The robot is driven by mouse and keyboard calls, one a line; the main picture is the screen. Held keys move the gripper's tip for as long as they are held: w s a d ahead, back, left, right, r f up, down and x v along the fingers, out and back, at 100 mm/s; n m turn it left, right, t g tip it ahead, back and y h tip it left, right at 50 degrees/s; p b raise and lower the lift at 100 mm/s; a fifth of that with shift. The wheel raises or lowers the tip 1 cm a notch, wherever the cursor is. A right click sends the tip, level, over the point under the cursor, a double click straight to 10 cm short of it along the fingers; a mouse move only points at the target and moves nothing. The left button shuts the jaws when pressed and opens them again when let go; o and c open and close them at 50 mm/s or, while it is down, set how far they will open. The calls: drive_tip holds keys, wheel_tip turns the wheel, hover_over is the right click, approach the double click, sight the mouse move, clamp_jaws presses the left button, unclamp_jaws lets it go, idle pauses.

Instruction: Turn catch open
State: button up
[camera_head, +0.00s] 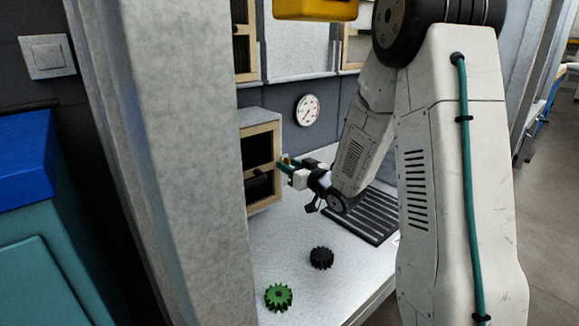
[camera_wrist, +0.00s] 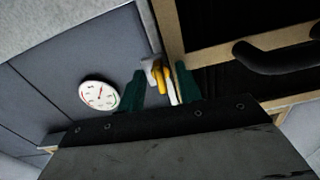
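The yellow catch (camera_wrist: 162,72) sits by a grey metal plate (camera_wrist: 149,66) at the edge of a small wood-framed cabinet (camera_wrist: 172,30). In the head view the cabinet (camera_head: 262,136) stands on the bench at the left, with its dark front facing right. My gripper (camera_wrist: 158,88) points at the catch. Its two green fingers are apart, and the catch shows between them, nearer the right finger. I cannot tell whether either finger touches it. In the head view my gripper (camera_head: 286,166) is at the cabinet's right front edge, and the catch is mostly hidden there.
A black handle (camera_wrist: 275,55) sticks out from the cabinet front. A round gauge (camera_head: 307,110) is on the back wall. A green gear (camera_head: 278,296) and a black gear (camera_head: 321,257) lie on the bench. A dark slotted mat (camera_head: 362,222) lies under my arm. A grey post (camera_head: 185,150) stands left.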

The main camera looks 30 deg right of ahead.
drive_tip(key=shift+o, duration=0.9)
drive_tip(key=s, duration=0.2)
drive_tip(key=s+d, duration=0.1)
drive_tip(key=s, duration=0.2)
